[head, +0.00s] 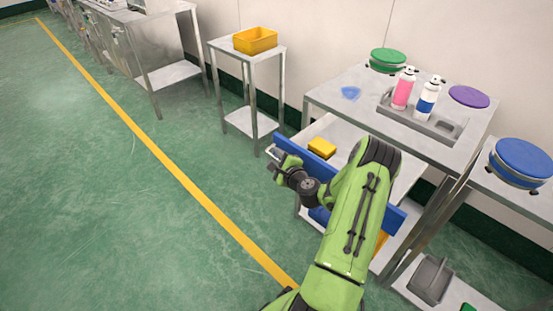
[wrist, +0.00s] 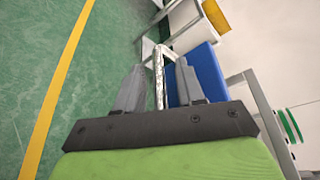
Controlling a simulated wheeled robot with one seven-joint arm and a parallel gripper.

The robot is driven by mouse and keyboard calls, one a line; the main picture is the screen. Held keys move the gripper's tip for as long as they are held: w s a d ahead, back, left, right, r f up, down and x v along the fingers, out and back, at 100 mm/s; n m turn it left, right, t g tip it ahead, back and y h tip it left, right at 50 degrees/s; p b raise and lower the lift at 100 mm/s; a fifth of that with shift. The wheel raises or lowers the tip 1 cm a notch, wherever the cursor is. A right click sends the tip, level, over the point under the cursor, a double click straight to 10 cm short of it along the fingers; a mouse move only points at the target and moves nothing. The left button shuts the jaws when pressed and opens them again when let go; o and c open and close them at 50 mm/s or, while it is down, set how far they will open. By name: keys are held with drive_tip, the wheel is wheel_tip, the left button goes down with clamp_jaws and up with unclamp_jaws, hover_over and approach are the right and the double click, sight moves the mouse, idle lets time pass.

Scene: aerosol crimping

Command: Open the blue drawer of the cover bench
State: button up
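The blue drawer front (head: 292,146) of the cover bench (head: 335,88) stands out from the bench, and the drawer's light interior shows behind it with a yellow block (head: 321,148) inside. My gripper (head: 277,163) is at the front's left end, by the metal handle. In the wrist view, the bar handle (wrist: 158,78) runs between my two fingers (wrist: 159,64), with a visible gap on each side, so the gripper looks open around it. The blue front also shows there (wrist: 207,72), right of the fingers. My arm hides the middle of the drawer front.
The bench top carries a grey tray (head: 445,131) with pink and blue-banded bottles, and green and purple lids. A small side table (head: 222,45) with a yellow bin (head: 255,40) stands left. A blue-lidded container (head: 522,160) is at right. The green floor at left is free.

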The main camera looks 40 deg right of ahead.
drive_tip(key=v, duration=1.5)
drive_tip(key=shift+s+a, duration=0.2)
drive_tip(key=shift+s, duration=0.15)
drive_tip(key=w+a+r+n+g+y, duration=0.25)
drive_tip(key=a+n+g+y, duration=0.2)
drive_tip(key=a+n, duration=0.65)
drive_tip(key=w+a+r+n+g+y, duration=0.1)
drive_tip(key=a+r+n+g+y, duration=0.35)
drive_tip(key=a+n, duration=0.7)
drive_tip(key=s+a+r+n+h, duration=0.2)
drive_tip(key=s+a+r+n, duration=0.1)
drive_tip(key=s+r, duration=0.4)
drive_tip(key=s+a+r+n+h, duration=0.3)
drive_tip(key=s+r, duration=0.2)
drive_tip(key=s, duration=0.4)
wheel_tip(320, 180, up, 13)
drive_tip(key=p, duration=1.3)
drive_tip(key=shift+w+f+m, duration=0.2)
drive_tip(key=shift+w+m, duration=0.15)
drive_tip(key=shift+w, duration=0.15)
